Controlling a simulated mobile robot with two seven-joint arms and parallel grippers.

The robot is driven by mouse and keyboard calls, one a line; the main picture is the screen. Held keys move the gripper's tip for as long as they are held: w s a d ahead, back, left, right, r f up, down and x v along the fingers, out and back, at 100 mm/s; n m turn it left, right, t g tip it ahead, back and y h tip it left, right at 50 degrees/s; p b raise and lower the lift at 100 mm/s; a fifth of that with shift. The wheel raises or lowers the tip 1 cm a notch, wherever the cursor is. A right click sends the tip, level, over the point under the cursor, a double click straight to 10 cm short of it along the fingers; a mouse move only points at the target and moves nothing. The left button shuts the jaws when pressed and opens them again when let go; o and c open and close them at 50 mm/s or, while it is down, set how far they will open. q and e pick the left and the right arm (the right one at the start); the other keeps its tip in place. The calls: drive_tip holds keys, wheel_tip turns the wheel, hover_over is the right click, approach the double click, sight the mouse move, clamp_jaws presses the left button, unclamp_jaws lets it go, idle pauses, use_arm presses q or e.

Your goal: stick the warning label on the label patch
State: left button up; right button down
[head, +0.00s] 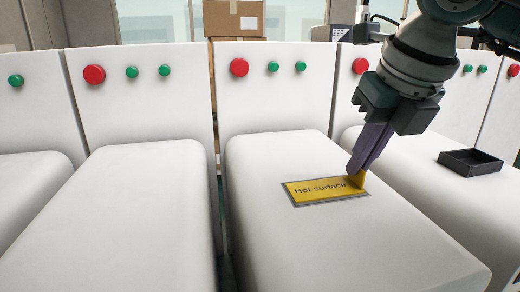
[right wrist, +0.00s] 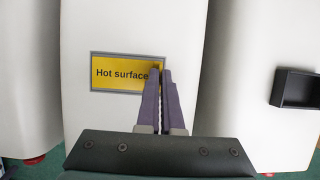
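The warning label (head: 315,189) is yellow with the dark words "Hot surface". It lies over the grey-edged label patch (head: 330,200) on top of a white machine housing, with the grey edge showing around it. My right gripper (head: 356,172) points down at the label's right end. Its purple fingers are close together on a yellow bit that stands up there. The right wrist view shows the label (right wrist: 122,73) left of the fingertips (right wrist: 160,68), its right end partly hidden by them. My left gripper is in neither view.
A black open tray (head: 470,162) sits on the neighbouring white housing at the right. Red and green buttons (head: 239,67) line the upright panels behind. Cardboard boxes (head: 234,19) stand further back. The housing top around the label is clear.

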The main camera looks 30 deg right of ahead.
drive_tip(key=c, duration=1)
unclamp_jaws()
drive_tip(key=p+v, duration=0.6)
drive_tip(key=v, duration=0.4)
drive_tip(key=shift+s, duration=0.1)
